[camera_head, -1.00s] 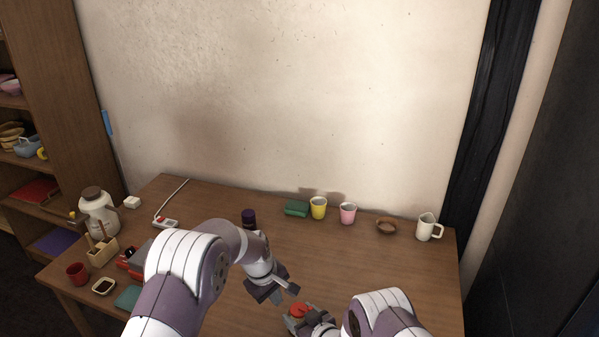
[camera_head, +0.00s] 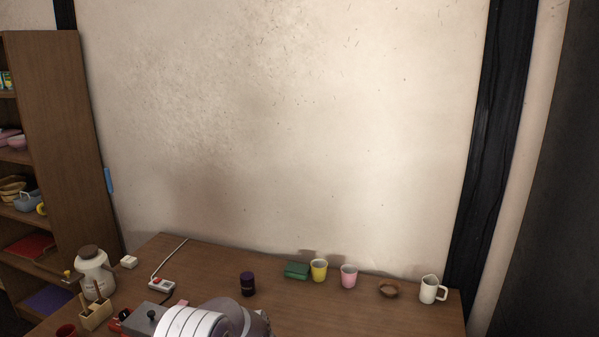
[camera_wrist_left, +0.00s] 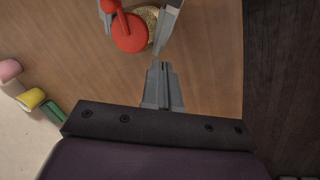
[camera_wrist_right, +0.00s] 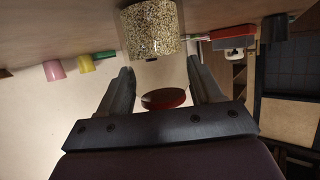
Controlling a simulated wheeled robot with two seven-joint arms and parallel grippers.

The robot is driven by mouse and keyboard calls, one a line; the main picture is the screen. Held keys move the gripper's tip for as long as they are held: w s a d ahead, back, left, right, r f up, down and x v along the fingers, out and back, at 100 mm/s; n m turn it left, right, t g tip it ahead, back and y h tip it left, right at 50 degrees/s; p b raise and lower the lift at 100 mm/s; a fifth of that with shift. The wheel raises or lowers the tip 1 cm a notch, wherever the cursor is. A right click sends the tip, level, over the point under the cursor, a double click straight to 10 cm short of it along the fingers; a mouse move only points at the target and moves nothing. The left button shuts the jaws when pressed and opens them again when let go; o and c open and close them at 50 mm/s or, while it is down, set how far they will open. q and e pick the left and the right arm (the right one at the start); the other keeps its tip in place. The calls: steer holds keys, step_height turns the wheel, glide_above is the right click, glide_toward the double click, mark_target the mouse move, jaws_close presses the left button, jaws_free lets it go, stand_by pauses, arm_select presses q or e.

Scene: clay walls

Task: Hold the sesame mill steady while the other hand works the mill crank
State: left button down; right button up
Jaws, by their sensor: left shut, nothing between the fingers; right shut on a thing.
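The sesame mill shows in the right wrist view as a speckled, seed-filled cylinder (camera_wrist_right: 150,28) with a red disc (camera_wrist_right: 165,98). My right gripper (camera_wrist_right: 160,78) is closed around the mill, a finger on each side. In the left wrist view the mill's red round top (camera_wrist_left: 130,32) and a red crank arm (camera_wrist_left: 111,7) lie beyond my left gripper (camera_wrist_left: 163,68). The left gripper is shut and empty, with a gap of bare table between its tips and the mill. Neither gripper nor the mill shows in the head view.
Along the table's back stand a dark purple jar (camera_head: 247,284), green block (camera_head: 297,270), yellow cup (camera_head: 319,270), pink cup (camera_head: 349,276), brown bowl (camera_head: 389,291) and white mug (camera_head: 430,290). A white pot (camera_head: 94,275) and utensil box (camera_head: 95,314) stand at left.

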arm_select(q)
steer(key=shift+w+d, duration=0.1)
steer(key=shift+d, duration=0.35)
stand_by(0.4)
steer(key=shift+s+d, duration=0.1)
steer(key=shift+s, duration=0.1)
stand_by(0.4)
steer(key=shift+s+d, duration=0.4)
steer(key=shift+s, duration=0.2)
steer(key=shift+s+d, duration=0.5)
steer(key=shift+d, duration=0.05)
steer(key=shift+s+d, duration=0.1)
steer(key=shift+d, duration=0.1)
steer(key=w+d+v, duration=0.1)
steer(key=v, duration=0.4)
steer(key=shift+s+a+r, duration=0.25)
steer(key=shift+s+r, duration=0.2)
steer(key=shift+r, duration=0.1)
